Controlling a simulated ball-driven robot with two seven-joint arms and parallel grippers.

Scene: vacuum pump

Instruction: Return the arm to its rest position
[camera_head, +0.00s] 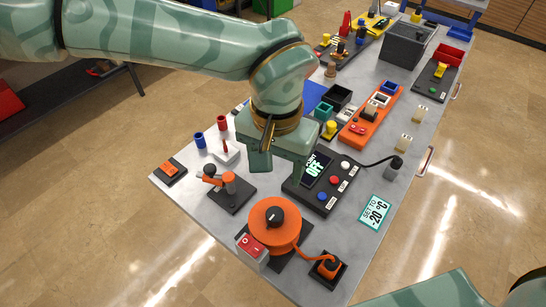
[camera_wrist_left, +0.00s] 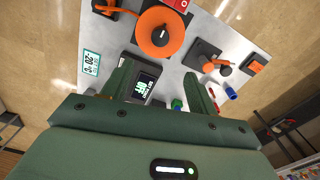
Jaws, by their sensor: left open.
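My left gripper (camera_head: 281,172) hangs over the middle of the grey table (camera_head: 190,190) in the head view, pointing down, with no object seen held. In the left wrist view its two green fingers (camera_wrist_left: 160,85) are spread apart. Between them and beyond shows the black control box (camera_head: 325,195), whose display reads OFF in the head view. The box also shows in the left wrist view (camera_wrist_left: 146,88). Part of it is hidden behind the gripper in the head view. Only a green piece of my other arm shows at the bottom right; its gripper is out of view.
A "SET TO -20 °C" card (camera_head: 375,212) lies right.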

